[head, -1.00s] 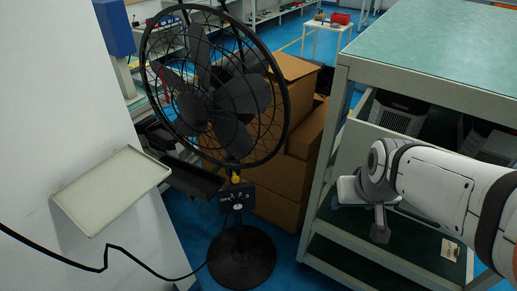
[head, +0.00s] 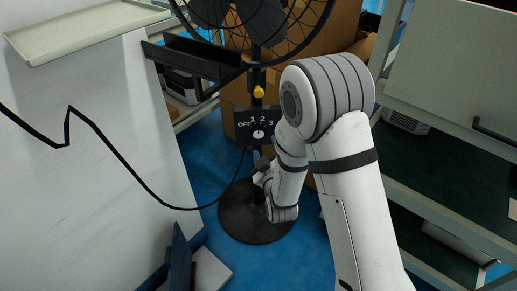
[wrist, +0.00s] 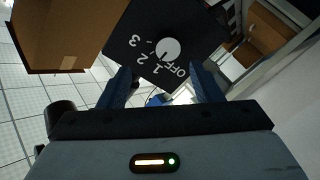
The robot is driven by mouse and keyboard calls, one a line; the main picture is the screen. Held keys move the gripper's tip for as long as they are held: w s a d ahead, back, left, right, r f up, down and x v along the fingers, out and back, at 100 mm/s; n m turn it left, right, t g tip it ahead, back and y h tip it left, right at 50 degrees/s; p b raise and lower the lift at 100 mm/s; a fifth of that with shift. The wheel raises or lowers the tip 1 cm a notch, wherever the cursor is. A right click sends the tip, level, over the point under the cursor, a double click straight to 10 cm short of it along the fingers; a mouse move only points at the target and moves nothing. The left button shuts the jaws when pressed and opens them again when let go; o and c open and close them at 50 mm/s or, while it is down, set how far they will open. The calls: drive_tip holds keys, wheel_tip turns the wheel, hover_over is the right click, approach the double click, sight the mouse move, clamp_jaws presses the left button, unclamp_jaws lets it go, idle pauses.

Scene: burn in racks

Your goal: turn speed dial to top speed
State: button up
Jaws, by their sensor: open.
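The black control box (head: 243,119) on the fan's pole carries a white round dial (head: 258,134) with the marks OFF, 1, 2 and 3. In the wrist view the dial (wrist: 168,50) lies just past my gripper (wrist: 163,76), between and beyond its two blue fingers. The fingers are apart with nothing between them, and I see no contact with the dial. The dial's exact pointer setting is too small to tell. In the head view my gripper (head: 262,162) is just below the box, partly hidden by my arm.
The fan's wire cage (head: 292,38) is above the box and its round base (head: 236,216) is below. A yellow knob (head: 258,92) sits on the pole. Cardboard boxes (head: 340,25) stand behind, a shelf rack (head: 440,75) at right, and a black cable (head: 130,170) at left.

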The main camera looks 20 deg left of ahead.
sight(258, 134)
drive_tip(key=x, duration=0.2)
drive_tip(key=b+x, duration=0.1)
drive_tip(key=x, duration=0.4)
drive_tip(key=shift+a+f+b, duration=0.35)
drive_tip(key=shift+a, duration=0.2)
drive_tip(key=c, duration=1)
